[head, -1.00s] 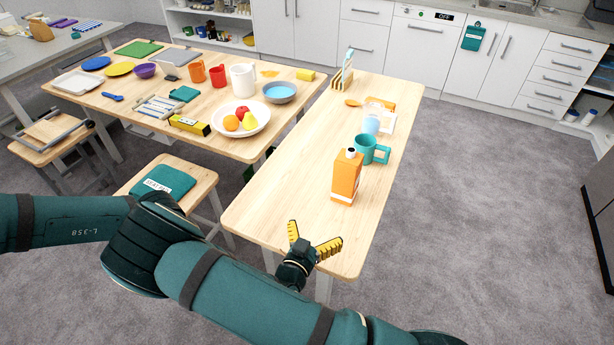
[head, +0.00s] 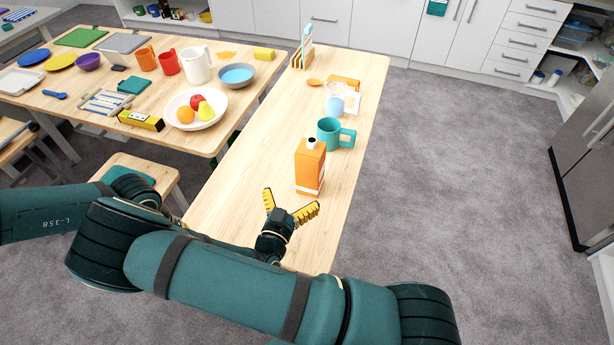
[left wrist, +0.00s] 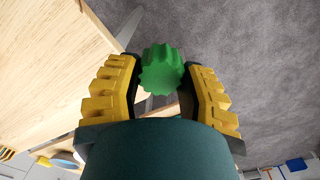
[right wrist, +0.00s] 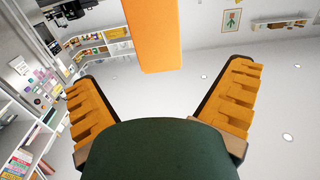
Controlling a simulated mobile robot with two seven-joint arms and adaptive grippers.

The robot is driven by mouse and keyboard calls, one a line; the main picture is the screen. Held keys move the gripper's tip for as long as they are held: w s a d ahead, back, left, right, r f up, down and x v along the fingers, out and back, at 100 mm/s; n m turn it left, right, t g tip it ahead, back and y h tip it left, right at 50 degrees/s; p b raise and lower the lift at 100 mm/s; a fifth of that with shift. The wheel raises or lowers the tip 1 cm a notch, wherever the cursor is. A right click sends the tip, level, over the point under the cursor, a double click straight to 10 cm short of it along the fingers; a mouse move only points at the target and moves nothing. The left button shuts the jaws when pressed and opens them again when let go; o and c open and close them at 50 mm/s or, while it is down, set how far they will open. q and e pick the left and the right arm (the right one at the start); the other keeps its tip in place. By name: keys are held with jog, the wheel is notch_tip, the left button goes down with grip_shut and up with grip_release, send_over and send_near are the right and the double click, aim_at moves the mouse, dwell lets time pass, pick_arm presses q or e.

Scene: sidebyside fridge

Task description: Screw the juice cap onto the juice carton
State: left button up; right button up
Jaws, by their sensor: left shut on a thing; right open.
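The orange juice carton (head: 310,170) stands upright on the narrow wooden table in the head view. Its top has a white spout with a dark opening. My right gripper (head: 292,200) is open and empty, just in front of the carton with its fingers spread toward it. In the right wrist view, the carton (right wrist: 153,35) lies ahead, between and beyond the open fingers (right wrist: 163,85). In the left wrist view, my left gripper (left wrist: 160,72) is shut on the green ridged juice cap (left wrist: 162,75). My left gripper is hidden in the head view.
A teal mug (head: 330,133) stands close behind the carton. Beyond it are a light blue object (head: 336,105), a wooden spoon (head: 315,82) and a rack (head: 301,58). A fruit plate (head: 195,108) is on the left table. The narrow table's (head: 225,195) near left part is clear.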

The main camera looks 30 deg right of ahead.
aim_at(306, 172)
jog(key=shift+d, duration=0.1)
jog(key=x, duration=0.6)
jog(key=shift+w+d, duration=0.25)
jog(key=shift+w, duration=0.05)
jog(key=shift+p+x, duration=0.35)
jog(key=shift+x, duration=2.3)
jog(key=shift+s+d+f, duration=0.15)
jog(key=shift+s, duration=0.05)
jog(key=c, duration=1.2)
